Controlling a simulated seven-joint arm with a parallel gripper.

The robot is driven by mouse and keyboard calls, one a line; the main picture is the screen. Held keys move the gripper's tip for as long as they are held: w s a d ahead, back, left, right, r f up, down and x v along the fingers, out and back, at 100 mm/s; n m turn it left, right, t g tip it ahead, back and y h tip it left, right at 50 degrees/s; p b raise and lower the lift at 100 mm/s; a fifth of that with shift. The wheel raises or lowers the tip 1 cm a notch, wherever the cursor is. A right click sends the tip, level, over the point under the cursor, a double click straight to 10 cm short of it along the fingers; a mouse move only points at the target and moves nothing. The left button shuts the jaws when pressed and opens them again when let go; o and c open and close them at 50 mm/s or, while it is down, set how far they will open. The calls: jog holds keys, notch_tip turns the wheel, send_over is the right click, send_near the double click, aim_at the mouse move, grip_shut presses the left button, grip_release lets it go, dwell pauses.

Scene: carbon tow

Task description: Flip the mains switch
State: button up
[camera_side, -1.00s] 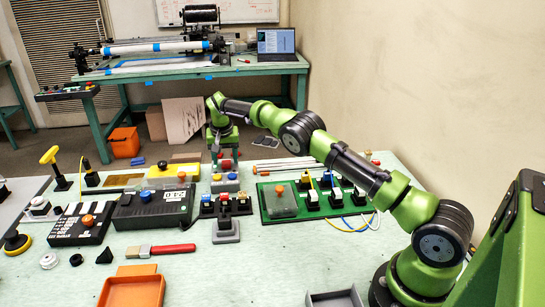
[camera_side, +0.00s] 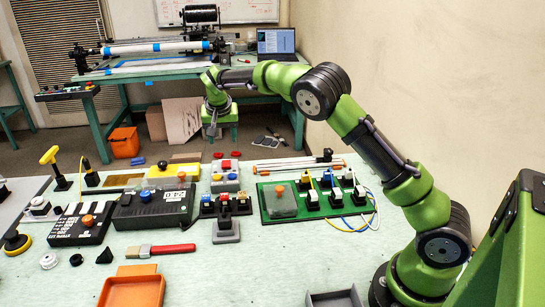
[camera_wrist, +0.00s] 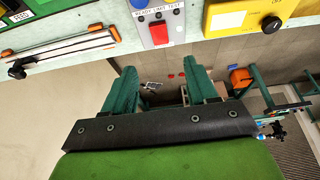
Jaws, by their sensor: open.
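No switch in view is clearly marked as the mains switch. A small grey box (camera_side: 225,176) with a red rocker-like part (camera_side: 225,164) stands at the far middle of the bench. In the wrist view this red part (camera_wrist: 159,34) shows at the top, with a blue button (camera_wrist: 138,3) beside it and a label that seems to read "READY LIMIT TEST". My gripper (camera_side: 212,132) is raised beyond the far edge of the bench, apart from the box. In the wrist view my gripper (camera_wrist: 163,72) has its two green fingers spread, with nothing between them.
A yellow box (camera_wrist: 240,14) and a slim rail (camera_wrist: 70,48) flank the grey box. A black box with a blue button (camera_side: 152,206) and a green board with several switches (camera_side: 270,210) stand nearer.

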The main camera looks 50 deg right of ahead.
jog(key=v, duration=0.5)
send_over(227, 161)
jog(key=shift+g+y, duration=0.3)
jog(key=f, duration=1)
jog(key=a+f, duration=0.1)
jog(key=f, duration=0.4)
jog(key=shift+s+f, duration=0.1)
jog(key=shift+s, duration=0.25)
jog(key=shift+w+d+f, duration=0.25)
jog(key=shift+w+d, duration=0.3)
jog(key=shift+d, duration=0.05)
jog(key=shift+s+a+r, duration=0.15)
jog(key=shift+a+r, duration=0.05)
jog(key=shift+r, duration=0.1)
jog(key=v, duration=1.5)
jog(key=s+a+r+n+y, duration=0.1)
jog(key=s+a+r, duration=0.1)
jog(key=s, duration=0.8)
jog(key=s+a+r+n+t+y, duration=0.1)
jog(key=s+a, duration=0.3)
jog(key=s, duration=0.6)
jog(key=shift+s+a+r+n+y, duration=0.3)
jog(key=shift+r+n+y, duration=0.2)
jog(key=shift+r+y, duration=0.25)
